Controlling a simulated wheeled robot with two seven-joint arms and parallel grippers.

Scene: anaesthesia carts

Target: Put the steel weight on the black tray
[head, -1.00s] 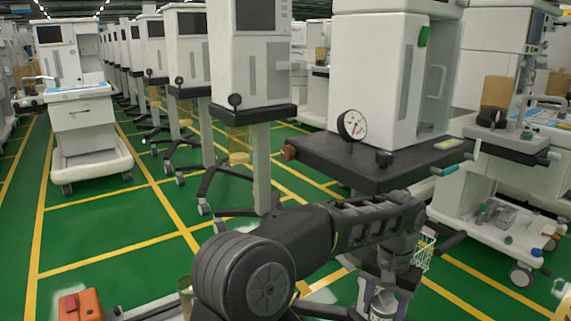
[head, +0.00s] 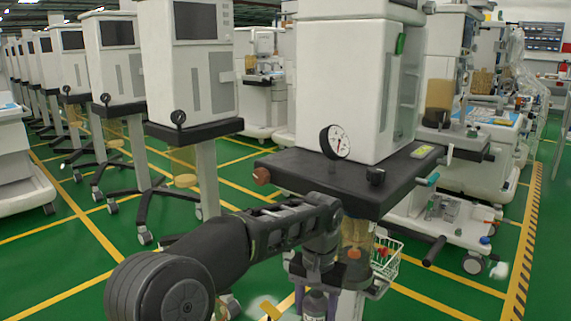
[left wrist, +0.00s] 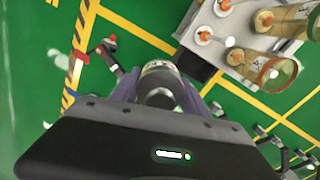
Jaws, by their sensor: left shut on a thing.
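My left gripper (head: 315,297) hangs low in front of the near cart, its purple fingers closed around a grey cylinder, the steel weight (head: 315,306). Only part of the weight shows, with a pale mark on it. The left wrist view shows the weight (left wrist: 159,82) between the fingers of the same gripper (left wrist: 160,92), above the green floor. The black tray (head: 292,168) is the dark flat top at the front of the near cart. It is higher in the picture than my gripper. My right gripper is in neither view.
A round gauge (head: 335,142) and a white machine body (head: 345,85) stand on the black tray. A wire basket (head: 386,262) and amber jars (left wrist: 275,70) are low on the cart beside my gripper. The front left of the tray looks clear. More carts line the left.

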